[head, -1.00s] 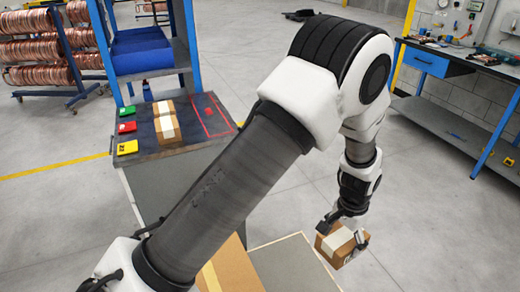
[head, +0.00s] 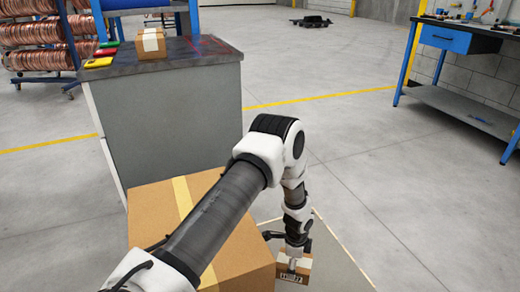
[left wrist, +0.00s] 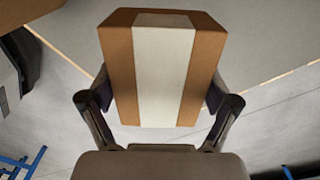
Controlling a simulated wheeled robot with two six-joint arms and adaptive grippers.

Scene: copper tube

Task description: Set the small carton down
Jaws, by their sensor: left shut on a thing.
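The small carton (head: 292,268), brown with a white band, is in my left gripper (head: 292,244) near the bottom of the head view. In the left wrist view the carton (left wrist: 164,68) sits between the two fingers of the left gripper (left wrist: 160,98), one against each side. The carton is above or on a grey low surface (head: 328,262) with a pale edge. I cannot tell whether its underside touches. My right gripper is not in view.
A large taped carton (head: 150,207) stands just left of the held one, partly behind my left arm. Behind it is a grey cabinet (head: 170,120) with another carton (head: 151,43) and coloured pieces on top. Open floor (head: 410,190) lies to the right.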

